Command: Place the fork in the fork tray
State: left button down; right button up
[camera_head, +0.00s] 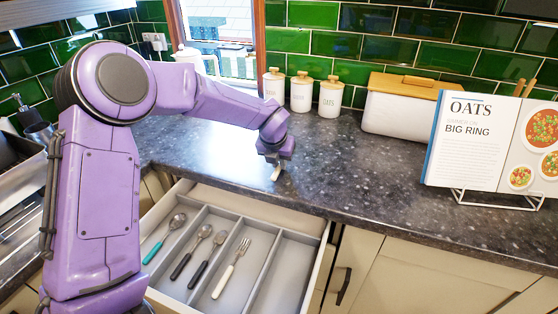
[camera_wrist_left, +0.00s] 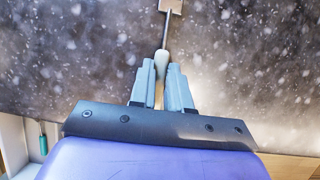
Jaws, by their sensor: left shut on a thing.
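My left gripper (camera_head: 276,160) is shut on a utensil, taken as the fork (camera_head: 276,174), low over the dark counter behind the open drawer. In the left wrist view, the jaws (camera_wrist_left: 161,88) hold its pale handle (camera_wrist_left: 162,65). A thin dark shaft leads to a flat tan head (camera_wrist_left: 171,6), cut off by the top edge; no tines can be made out. The grey cutlery tray (camera_head: 287,270) lies in the drawer. Another fork (camera_head: 232,267), with a cream handle, lies in its third compartment from the left. My right gripper is out of view.
The tray also holds a teal-handled spoon (camera_head: 165,238) at left and dark-handled spoons (camera_head: 198,252) beside it; its rightmost compartment is empty. Canisters (camera_head: 301,92), a white bread box (camera_head: 400,105) and a cookbook on a stand (camera_head: 485,145) stand on the counter (camera_head: 370,190), whose middle is clear.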

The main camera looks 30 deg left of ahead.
pick_arm(q)
jog(key=shift+f, duration=0.1)
jog(key=shift+f, duration=0.1)
jog(key=c, duration=1.1)
grip_release()
